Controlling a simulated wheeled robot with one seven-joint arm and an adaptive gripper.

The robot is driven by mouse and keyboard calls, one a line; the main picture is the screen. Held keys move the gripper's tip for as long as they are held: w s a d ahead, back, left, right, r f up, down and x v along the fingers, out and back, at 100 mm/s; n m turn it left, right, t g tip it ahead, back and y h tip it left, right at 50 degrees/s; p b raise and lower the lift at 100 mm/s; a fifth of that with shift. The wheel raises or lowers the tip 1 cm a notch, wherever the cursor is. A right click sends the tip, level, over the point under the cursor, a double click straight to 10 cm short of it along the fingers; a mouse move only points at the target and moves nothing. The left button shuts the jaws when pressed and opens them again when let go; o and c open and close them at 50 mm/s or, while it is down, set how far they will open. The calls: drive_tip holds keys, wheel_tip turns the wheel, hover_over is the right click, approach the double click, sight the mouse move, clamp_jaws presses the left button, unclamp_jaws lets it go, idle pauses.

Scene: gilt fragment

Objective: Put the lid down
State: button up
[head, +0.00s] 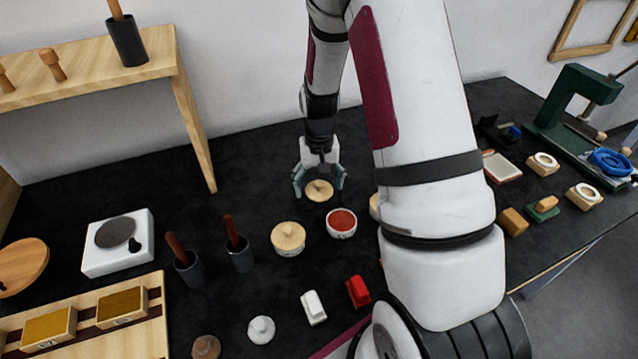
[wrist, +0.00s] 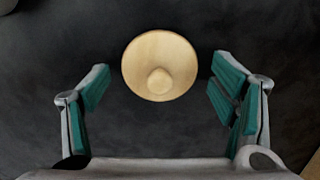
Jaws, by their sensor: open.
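A round pale wooden lid with a small knob (head: 319,190) lies on the dark table, knob up. In the wrist view the lid (wrist: 160,66) sits between and just beyond the fingertips, with dark gaps on both sides. My gripper (head: 319,184) is open above the lid, its green-padded fingers spread around it and not touching it. In the wrist view my gripper (wrist: 160,85) holds nothing. A small white pot with red contents (head: 341,223) stands uncovered just in front of the lid. A similar pot with a wooden lid on (head: 288,238) stands to its left.
Two dark cups with wooden-handled tools (head: 188,268) (head: 239,256) and a white scale (head: 118,243) stand to the left. A wooden shelf (head: 90,75) rises at back left. A green press (head: 575,110) stands at the right. The table behind the lid is clear.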

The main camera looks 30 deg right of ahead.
sight(319, 182)
wheel_tip(319, 182, up, 11)
drive_tip(key=s+a+r+n+t, duration=0.1)
drive_tip(key=s+a+r, duration=0.3)
drive_tip(key=r, duration=0.3)
drive_tip(key=s+a+r+n+t, duration=0.1)
drive_tip(key=s+a+r, duration=0.3)
drive_tip(key=r, duration=0.3)
drive_tip(key=s+a+r+n+t, duration=0.1)
drive_tip(key=s+a+r, duration=0.1)
drive_tip(key=s, duration=0.5)
drive_tip(key=s+a+r+n+t, duration=0.1)
drive_tip(key=s+a+r+n, duration=0.1)
drive_tip(key=s, duration=0.5)
drive_tip(key=shift+a+t, duration=0.4)
drive_tip(key=shift+a, duration=0.4)
drive_tip(key=shift+w+r, duration=0.1)
